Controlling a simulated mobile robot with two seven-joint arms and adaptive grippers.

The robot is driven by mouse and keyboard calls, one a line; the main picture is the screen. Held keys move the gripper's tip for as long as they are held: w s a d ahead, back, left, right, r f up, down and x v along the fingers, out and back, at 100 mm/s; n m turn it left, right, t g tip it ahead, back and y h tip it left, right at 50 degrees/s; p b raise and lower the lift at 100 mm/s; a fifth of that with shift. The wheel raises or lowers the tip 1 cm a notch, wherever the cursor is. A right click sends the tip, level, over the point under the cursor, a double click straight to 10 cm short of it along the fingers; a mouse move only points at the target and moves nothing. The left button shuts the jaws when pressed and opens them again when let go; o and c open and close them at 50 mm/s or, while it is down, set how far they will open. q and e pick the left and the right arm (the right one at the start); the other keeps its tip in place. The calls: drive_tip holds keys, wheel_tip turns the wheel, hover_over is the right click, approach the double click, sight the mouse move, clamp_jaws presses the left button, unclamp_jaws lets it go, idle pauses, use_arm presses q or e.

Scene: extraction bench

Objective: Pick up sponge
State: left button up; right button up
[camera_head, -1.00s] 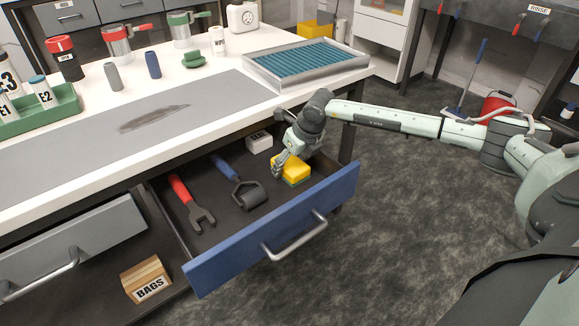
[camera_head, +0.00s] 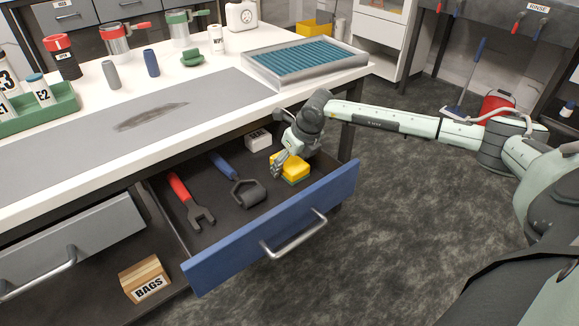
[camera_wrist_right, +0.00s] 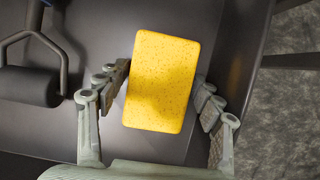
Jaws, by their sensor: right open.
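The yellow sponge (camera_head: 294,168) with a green underside lies in the right part of the open blue-fronted drawer (camera_head: 285,228). In the right wrist view the sponge (camera_wrist_right: 162,80) shows its yellow face between the two fingers. My right gripper (camera_head: 284,164) reaches down into the drawer at the sponge. In the right wrist view the right gripper (camera_wrist_right: 160,98) is open, with one finger on each side of the sponge. My left gripper is not in view.
A roller (camera_head: 248,192) with a blue handle and a red-handled fork tool (camera_head: 190,203) lie left of the sponge. The bench edge overhangs the back of the drawer. The floor right of the drawer is clear.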

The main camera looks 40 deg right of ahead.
sight(290, 160)
drive_tip(key=c, duration=0.8)
drive_tip(key=shift+r+p, duration=0.35)
drive_tip(key=shift+r, duration=0.2)
wheel_tip(290, 160, up, 9)
drive_tip(key=shift+r+b, duration=0.15)
drive_tip(key=shift+b, duration=0.2)
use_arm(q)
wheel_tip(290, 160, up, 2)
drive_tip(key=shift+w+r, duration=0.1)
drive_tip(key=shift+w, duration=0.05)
use_arm(e)
drive_tip(key=shift+r, duration=0.1)
